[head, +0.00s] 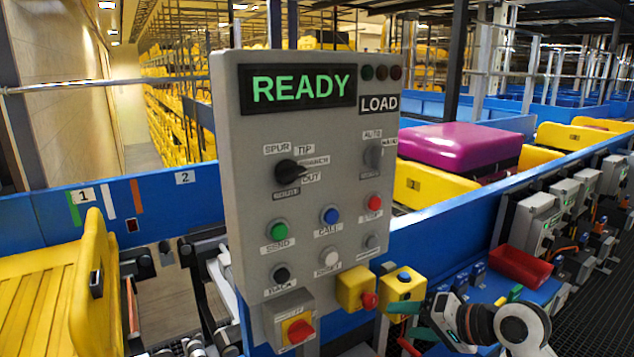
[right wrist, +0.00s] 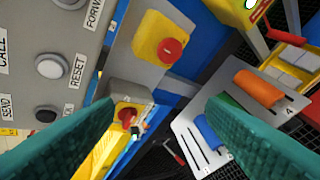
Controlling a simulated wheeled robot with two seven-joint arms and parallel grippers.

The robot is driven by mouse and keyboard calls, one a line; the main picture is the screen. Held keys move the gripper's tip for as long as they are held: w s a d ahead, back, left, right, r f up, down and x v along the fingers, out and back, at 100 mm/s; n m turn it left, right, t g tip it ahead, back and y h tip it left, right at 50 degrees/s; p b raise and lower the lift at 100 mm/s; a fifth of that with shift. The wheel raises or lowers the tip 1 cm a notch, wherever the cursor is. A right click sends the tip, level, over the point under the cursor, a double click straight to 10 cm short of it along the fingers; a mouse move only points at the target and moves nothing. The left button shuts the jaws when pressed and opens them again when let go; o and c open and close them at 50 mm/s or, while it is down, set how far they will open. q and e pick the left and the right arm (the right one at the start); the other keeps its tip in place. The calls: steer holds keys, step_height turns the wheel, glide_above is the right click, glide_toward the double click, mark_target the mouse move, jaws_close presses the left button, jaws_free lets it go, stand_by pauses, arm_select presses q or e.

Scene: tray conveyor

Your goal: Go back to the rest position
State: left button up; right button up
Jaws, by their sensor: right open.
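My right gripper (head: 408,322) comes in from the lower right in the head view, with its teal fingers just right of and below the control panel. In the right wrist view the right gripper (right wrist: 160,106) is open, fingers spread wide, with nothing between them. The grey control panel (head: 245,200) stands upright in the middle, its display (head: 298,88) reading READY in green. It carries a black selector knob (head: 290,172) and several coloured buttons. My left gripper is not in view.
A yellow box with a red button (head: 354,288) and a yellow box with a blue button (head: 405,288) sit close to my right fingers. A red bin (head: 521,266) lies to the right. A magenta suitcase (head: 465,145) rests on the conveyor behind; a yellow tray (head: 90,270) stands left.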

steer(key=s+a+f+n+g+h, duration=0.1)
steer(key=s+f+n+g+h, duration=0.15)
steer(key=s+f, duration=0.8)
steer(key=s+d+f+n+g+h, duration=0.1)
steer(key=s+d+f+n+h, duration=0.3)
steer(key=s, duration=0.7)
steer(key=s+f+m+g+h, duration=0.1)
steer(key=s+f+g+h, duration=0.1)
steer(key=s+f, duration=0.6)
step_height(320, 180, down, 24)
steer(key=s+f, duration=0.1)
steer(key=s, duration=0.2)
steer(key=s+d+f+g, duration=0.2)
steer(key=s+f, duration=1.3)
steer(key=s, duration=0.1)
steer(key=shift+s+d+f+n, duration=0.15)
steer(key=shift+d+f+n, duration=0.1)
steer(key=shift+d+n, duration=0.1)
